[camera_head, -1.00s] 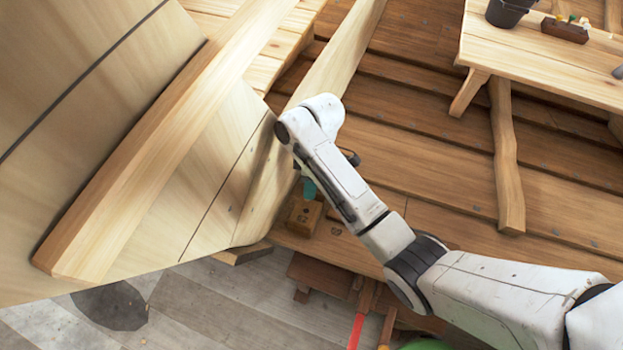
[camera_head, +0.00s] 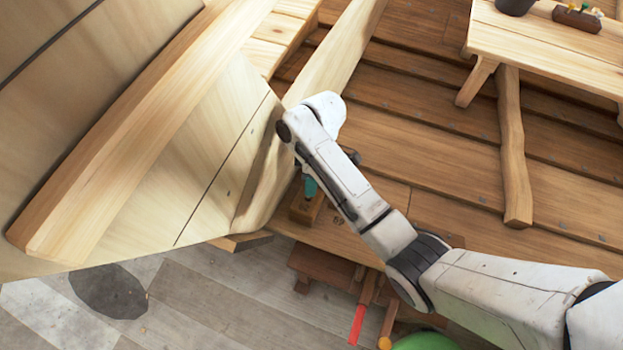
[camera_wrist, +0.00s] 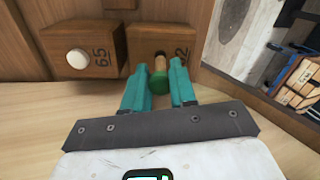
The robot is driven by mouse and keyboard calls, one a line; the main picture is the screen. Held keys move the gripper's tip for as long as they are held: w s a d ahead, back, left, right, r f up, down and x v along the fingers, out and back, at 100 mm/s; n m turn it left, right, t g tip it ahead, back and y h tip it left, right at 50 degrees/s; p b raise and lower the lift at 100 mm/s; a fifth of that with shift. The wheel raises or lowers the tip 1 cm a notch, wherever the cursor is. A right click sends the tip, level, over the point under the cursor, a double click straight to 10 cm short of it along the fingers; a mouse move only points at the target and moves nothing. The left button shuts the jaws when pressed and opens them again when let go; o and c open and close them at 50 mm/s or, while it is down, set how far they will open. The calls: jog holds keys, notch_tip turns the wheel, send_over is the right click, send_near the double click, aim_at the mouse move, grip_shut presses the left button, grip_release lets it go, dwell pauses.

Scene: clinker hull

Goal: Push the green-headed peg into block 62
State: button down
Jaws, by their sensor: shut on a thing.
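Block 62 (camera_wrist: 148,40) is a brown wooden block in the wrist view; its number is partly covered by my right finger. The green-headed peg (camera_wrist: 159,80) stands at its near face, with its pale wooden shaft pointing at the block. My gripper (camera_wrist: 158,68) has teal fingers on either side of the peg and is shut on it. How deep the shaft sits in the block is unclear. In the head view, my gripper's teal fingers (camera_head: 311,188) are just above a block (camera_head: 304,208); the peg is hidden there behind my arm.
A crate (camera_wrist: 300,80) is at the right. In the head view, a pale plank hull (camera_head: 130,150) rises left and a bench (camera_head: 545,45) stands at upper right.

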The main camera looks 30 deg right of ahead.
jog(key=shift+f, duration=0.15)
dwell(0.5)
jog(key=shift+s+a+f, duration=0.1)
jog(key=shift+f, duration=0.15)
jog(key=shift+b+x, duration=0.3)
jog(key=shift+x, duration=0.65)
dwell(0.3)
jog(key=c, duration=0.8)
grip_release()
jog(key=p+v, duration=0.4)
jog(key=v, duration=0.1)
jog(key=shift+r, duration=0.35)
jog(key=shift+v, duration=1.25)
